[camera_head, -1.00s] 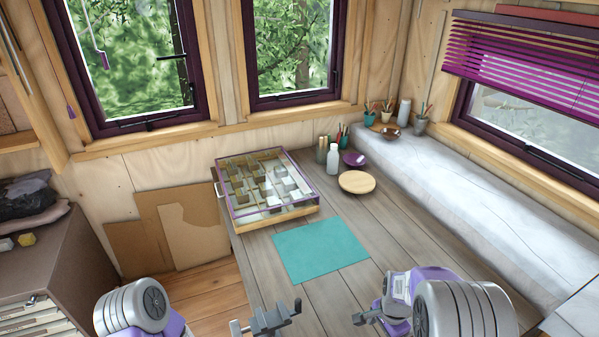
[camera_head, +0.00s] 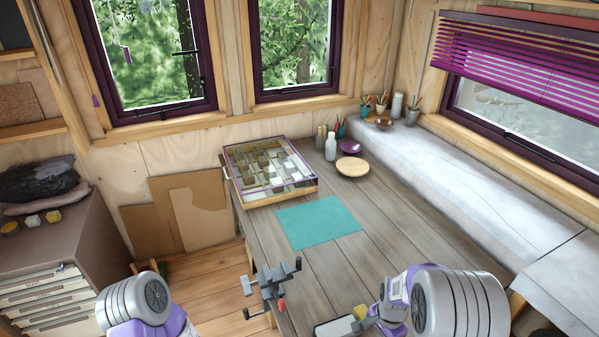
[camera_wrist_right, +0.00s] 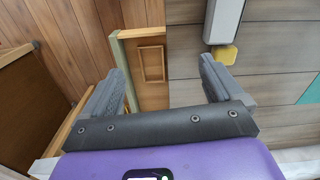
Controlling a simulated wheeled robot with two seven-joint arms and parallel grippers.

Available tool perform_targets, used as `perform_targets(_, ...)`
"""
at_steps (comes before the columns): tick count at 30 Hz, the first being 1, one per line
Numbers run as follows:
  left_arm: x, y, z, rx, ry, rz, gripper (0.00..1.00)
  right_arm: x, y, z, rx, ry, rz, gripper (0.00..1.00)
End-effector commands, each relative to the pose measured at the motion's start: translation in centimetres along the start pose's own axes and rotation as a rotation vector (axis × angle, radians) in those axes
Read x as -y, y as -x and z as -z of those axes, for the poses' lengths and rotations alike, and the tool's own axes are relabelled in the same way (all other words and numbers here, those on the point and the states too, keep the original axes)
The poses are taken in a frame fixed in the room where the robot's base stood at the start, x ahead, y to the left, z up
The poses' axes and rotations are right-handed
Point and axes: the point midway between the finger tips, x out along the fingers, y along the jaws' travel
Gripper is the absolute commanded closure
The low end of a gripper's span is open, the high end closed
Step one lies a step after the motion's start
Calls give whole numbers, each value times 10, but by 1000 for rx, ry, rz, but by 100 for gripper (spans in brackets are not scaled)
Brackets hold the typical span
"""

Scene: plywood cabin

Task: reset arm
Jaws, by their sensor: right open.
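My right gripper (camera_head: 368,323) is low in the head view, by the front of the grey plank table (camera_head: 395,235). In the right wrist view my right gripper (camera_wrist_right: 160,88) is open, with its two grey fingers wide apart and nothing between them. Beyond the fingers are the table's wooden edge and the floor. Of my left arm only a rounded grey and purple part shows at the bottom left; its gripper is out of view.
A grey vise (camera_head: 270,287) sits at the table's near left edge. A white-grey item (camera_head: 334,328) with a yellow end (camera_head: 360,312) lies close to my right gripper.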

Motion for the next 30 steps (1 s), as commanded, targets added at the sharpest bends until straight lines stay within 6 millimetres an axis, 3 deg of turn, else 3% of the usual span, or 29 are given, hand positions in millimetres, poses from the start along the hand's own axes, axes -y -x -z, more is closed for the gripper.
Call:
perform_targets(8, 0, -1, 2, -4, -1, -1, 57, -26, -73, -35, 53, 275, 12, 7)
perform_targets(15, 0, 0, 1, -2, -1, 0, 57, -54, -129, -97, 136, 566, 110, 7)
perform_targets(23, 0, 0, 1, -3, -1, 0, 57, -68, -147, -170, 189, 809, 307, 7)
perform_targets(30, 16, -44, 3, -2, 0, 0, 57, -65, -192, -170, 177, 828, 321, 7)
